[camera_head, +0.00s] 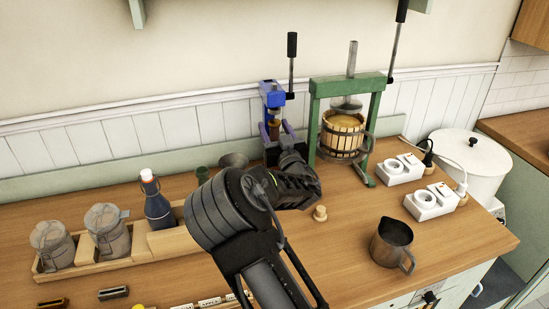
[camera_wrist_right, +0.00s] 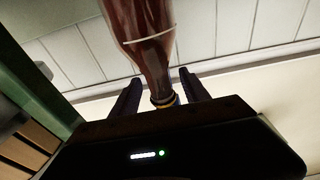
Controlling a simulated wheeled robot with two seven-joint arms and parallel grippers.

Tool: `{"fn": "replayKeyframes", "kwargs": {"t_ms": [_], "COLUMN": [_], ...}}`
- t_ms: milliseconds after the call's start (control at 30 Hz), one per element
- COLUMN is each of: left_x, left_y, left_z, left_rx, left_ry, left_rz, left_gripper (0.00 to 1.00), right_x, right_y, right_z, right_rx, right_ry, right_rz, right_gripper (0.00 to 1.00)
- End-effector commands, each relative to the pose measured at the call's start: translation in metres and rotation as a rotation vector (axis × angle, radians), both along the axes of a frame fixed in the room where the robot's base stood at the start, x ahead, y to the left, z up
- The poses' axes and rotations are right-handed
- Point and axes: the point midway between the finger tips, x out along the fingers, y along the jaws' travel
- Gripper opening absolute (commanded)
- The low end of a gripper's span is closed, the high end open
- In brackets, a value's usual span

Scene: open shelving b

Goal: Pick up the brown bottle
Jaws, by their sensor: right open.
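The brown bottle (camera_head: 274,132) shows as a small brown patch at the blue lever press (camera_head: 272,94), partly hidden by my right gripper. In the right wrist view the brown bottle (camera_wrist_right: 146,45) is large, its narrow end between the two dark fingers. My right gripper (camera_head: 277,130) reaches toward the press from the front; its fingers also show in the wrist view (camera_wrist_right: 160,98), open, one on each side of the bottle. Gaps show beside the bottle there. My left gripper is out of view.
A green fruit press (camera_head: 376,103) stands close on the right. A dark swing-top bottle (camera_head: 157,206) and cloth-covered jars (camera_head: 107,232) stand left in a wooden tray (camera_head: 84,266).

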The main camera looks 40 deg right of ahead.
Motion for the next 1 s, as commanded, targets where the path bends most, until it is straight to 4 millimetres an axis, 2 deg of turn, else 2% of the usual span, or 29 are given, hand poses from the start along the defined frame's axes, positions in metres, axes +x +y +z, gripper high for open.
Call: {"fn": "replayKeyframes", "kwargs": {"t_ms": [200,833,1000], "left_x": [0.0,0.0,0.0], "left_y": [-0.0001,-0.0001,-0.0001], "left_z": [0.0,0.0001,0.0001], "left_rx": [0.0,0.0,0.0], "left_ry": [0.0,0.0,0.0], "left_rz": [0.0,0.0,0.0], "left_gripper": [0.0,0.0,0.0], "right_x": [-0.0001,-0.0002,-0.0002], "right_y": [0.0,-0.0001,-0.0001], "right_z": [0.0002,0.0002,0.0002], "right_rx": [0.0,0.0,0.0], "right_ry": [0.0,0.0,0.0], "right_rz": [0.0,0.0,0.0], "right_gripper": [0.52,0.0,0.0]}}
